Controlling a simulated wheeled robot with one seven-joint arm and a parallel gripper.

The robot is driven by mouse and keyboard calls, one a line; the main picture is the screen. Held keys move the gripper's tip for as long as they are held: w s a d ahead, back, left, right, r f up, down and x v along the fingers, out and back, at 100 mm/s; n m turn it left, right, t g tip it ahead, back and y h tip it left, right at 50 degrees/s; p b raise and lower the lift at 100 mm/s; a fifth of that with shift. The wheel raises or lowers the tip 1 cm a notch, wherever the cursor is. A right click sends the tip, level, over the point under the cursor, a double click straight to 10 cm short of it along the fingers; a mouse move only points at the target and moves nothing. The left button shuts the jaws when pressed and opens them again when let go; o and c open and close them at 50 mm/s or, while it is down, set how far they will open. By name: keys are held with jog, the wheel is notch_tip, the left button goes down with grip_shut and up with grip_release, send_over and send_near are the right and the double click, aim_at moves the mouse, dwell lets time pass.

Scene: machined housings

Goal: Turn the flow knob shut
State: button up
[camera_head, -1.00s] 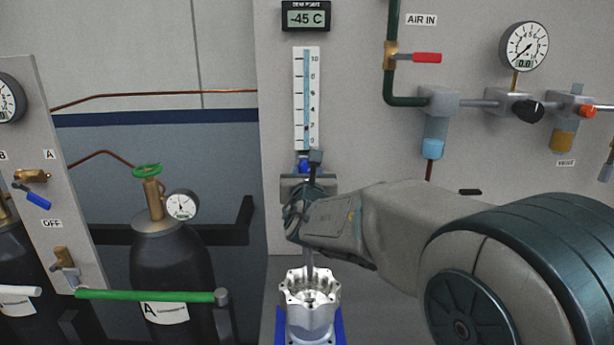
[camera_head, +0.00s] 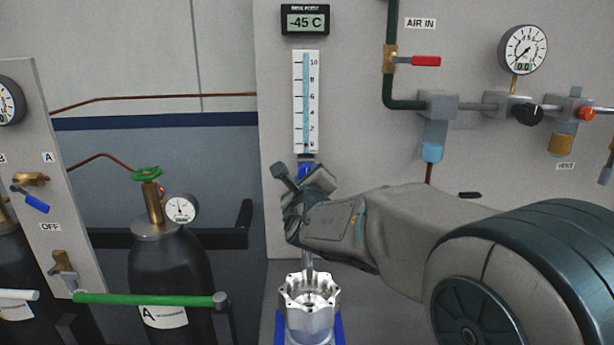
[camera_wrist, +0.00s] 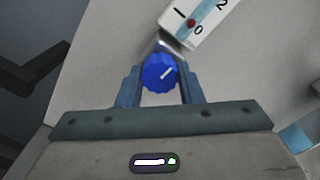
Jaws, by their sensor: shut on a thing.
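The blue flow knob (camera_wrist: 159,73) with a white pointer line sits between my gripper's fingers (camera_wrist: 160,88) in the wrist view, and the fingers are shut on its sides. In the head view a bit of the blue knob (camera_head: 304,171) shows just above my gripper (camera_head: 300,185), which hides the rest. The flow tube (camera_head: 306,100) stands upright above the knob with a scale up to 10. Its red float (camera_wrist: 191,23) is near the 0 mark in the wrist view.
A machined housing (camera_head: 309,292) stands below my gripper. A gas cylinder (camera_head: 168,270) with a green handwheel is at left, near a green bar (camera_head: 145,297). The dew point display (camera_head: 305,20) reads -45 C. A red-handled valve (camera_head: 425,61) and a gauge (camera_head: 523,48) are at right.

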jog(key=shift+n, duration=0.3)
jog(key=o, duration=1)
jog(key=shift+c, duration=0.2)
jog(key=s, duration=1.4)
jog(key=shift+b, duration=0.35)
